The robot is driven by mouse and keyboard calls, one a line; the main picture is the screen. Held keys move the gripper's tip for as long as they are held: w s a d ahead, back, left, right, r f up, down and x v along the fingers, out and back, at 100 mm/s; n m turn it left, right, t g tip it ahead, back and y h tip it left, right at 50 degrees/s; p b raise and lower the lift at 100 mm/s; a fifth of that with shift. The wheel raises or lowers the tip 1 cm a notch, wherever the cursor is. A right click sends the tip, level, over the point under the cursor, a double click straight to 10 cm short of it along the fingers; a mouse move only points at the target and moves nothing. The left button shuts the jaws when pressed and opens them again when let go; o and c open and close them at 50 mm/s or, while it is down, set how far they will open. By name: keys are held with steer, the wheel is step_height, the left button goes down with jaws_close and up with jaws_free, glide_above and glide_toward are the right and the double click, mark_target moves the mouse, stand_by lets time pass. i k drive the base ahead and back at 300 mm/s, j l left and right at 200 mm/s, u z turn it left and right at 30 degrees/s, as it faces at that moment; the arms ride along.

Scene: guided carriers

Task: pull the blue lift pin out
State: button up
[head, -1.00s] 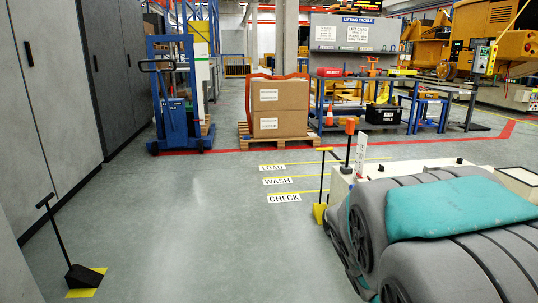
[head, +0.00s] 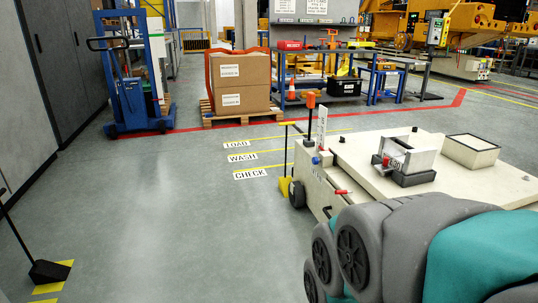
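A cream, flat-topped carrier (head: 455,183) stands at the right in the head view. A red-ended lever (head: 341,191) is on the same side, a little nearer. My grey and teal arm links fill the lower right and cover the near part of the carrier. My gripper is not in view.
A labelled bracket on a black base (head: 404,178) and an open-topped box (head: 471,150) stand on the carrier. A yellow-footed stand (head: 284,187) is close to its left. A pallet with cartons (head: 240,118) and a blue lifter (head: 130,85) are behind.

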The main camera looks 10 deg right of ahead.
mark_target(315, 160)
steer(key=i+j+z, duration=0.15)
steer(key=i, duration=0.3)
steer(key=i+j+z, duration=0.1)
steer(key=i, duration=0.35)
steer(key=i+j+z, duration=0.15)
steer(key=i, duration=0.3)
steer(key=i+j+z, duration=0.1)
steer(key=i+j, duration=0.15)
steer(key=i, duration=0.2)
